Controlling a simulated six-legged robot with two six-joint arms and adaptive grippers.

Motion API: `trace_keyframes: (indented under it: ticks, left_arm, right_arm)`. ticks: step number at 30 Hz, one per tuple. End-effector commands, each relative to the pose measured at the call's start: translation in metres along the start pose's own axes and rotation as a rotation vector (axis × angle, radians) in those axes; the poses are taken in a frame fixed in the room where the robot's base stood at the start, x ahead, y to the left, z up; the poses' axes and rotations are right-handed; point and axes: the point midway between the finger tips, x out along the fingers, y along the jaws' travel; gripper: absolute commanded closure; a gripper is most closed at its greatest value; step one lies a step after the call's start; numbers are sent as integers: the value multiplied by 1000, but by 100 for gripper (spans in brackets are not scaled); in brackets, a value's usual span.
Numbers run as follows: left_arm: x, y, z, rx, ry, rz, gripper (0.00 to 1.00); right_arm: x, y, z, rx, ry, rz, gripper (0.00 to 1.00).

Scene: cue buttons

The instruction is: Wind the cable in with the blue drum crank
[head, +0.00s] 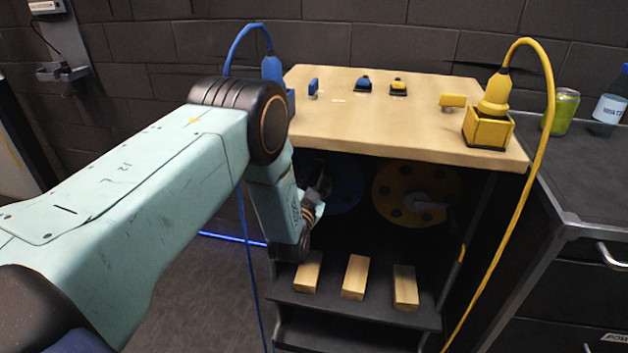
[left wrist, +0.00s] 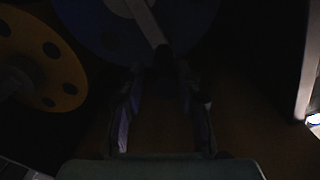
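The blue drum (head: 349,188) sits in the dark space under the wooden top, partly hidden by my left arm. It also shows at the top of the left wrist view (left wrist: 92,24). Its grey crank arm (left wrist: 146,20) runs down towards my fingertips in that view. My left gripper (head: 314,196) is in front of the blue drum. In the left wrist view its two fingers (left wrist: 160,78) stand apart, with the crank's lower end at or just beyond the tips. The picture is dark, and I see no clear contact. The blue cable (head: 249,260) hangs at the left. My right gripper is not in view.
A yellow drum (head: 405,193) with its own crank is beside the blue one. Several wooden blocks (head: 354,277) stand on the step below. The wooden top (head: 370,125) is above my gripper. A yellow cable (head: 510,235) hangs at the right, by a dark cabinet (head: 570,190).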

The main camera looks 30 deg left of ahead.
Motion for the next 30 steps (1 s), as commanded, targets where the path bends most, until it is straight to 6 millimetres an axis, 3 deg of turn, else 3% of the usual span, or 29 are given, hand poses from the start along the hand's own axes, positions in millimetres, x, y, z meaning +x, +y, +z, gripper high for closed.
trace_keyframes:
  ticks: [7, 11, 24, 30]
  left_arm:
    - [-2, -1, 1, 0, -2, -3, 66]
    - [-13, -1, 1, 0, -4, -2, 66]
    - [-93, 0, 0, 1, -3, 0, 66]
    - [-115, 0, 0, 0, -2, -1, 66]
  right_arm:
    - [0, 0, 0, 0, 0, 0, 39]
    - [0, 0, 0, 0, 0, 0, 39]
    - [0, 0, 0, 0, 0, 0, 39]
    - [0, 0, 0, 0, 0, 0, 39]
